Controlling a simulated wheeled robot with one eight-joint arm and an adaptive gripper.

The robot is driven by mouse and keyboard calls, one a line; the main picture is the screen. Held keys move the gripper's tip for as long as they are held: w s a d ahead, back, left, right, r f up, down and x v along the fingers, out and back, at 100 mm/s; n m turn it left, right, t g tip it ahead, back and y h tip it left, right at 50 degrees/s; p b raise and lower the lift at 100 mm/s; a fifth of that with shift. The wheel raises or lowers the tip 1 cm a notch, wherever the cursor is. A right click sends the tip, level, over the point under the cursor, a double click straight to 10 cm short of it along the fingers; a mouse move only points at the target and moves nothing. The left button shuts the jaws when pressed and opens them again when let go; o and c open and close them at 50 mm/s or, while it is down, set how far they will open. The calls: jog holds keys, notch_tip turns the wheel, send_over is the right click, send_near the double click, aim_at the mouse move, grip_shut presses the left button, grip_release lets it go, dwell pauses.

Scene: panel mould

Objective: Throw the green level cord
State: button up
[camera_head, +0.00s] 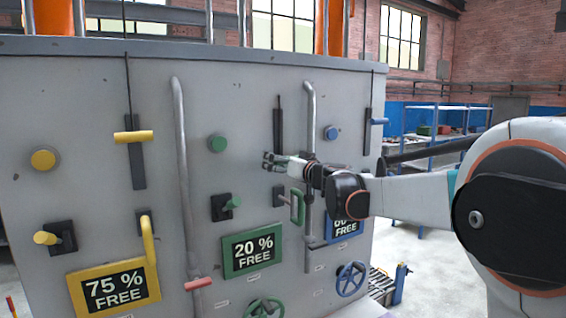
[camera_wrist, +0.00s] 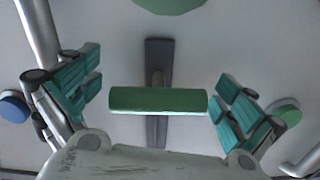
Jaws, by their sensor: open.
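The green level cord shows in the wrist view as a horizontal green bar handle (camera_wrist: 158,100) across a dark vertical slot. My gripper (camera_wrist: 158,89) is open, with one finger off each end of the bar; neither finger visibly touches it. In the head view my gripper (camera_head: 268,162) is at the panel, at the lower part of the dark slot (camera_head: 278,125). There the green bar is hidden or blends with my fingers.
The grey panel (camera_head: 95,90) also carries a yellow cord handle (camera_head: 133,137), a blue cord handle (camera_head: 379,121), a green button (camera_head: 217,143) and a green loop handle (camera_head: 297,206). A vertical pipe (camera_head: 309,110) runs close to the right of the slot. A green sign (camera_head: 253,250) is below.

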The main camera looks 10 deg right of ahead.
jog(key=v, duration=1.2)
dwell(0.3)
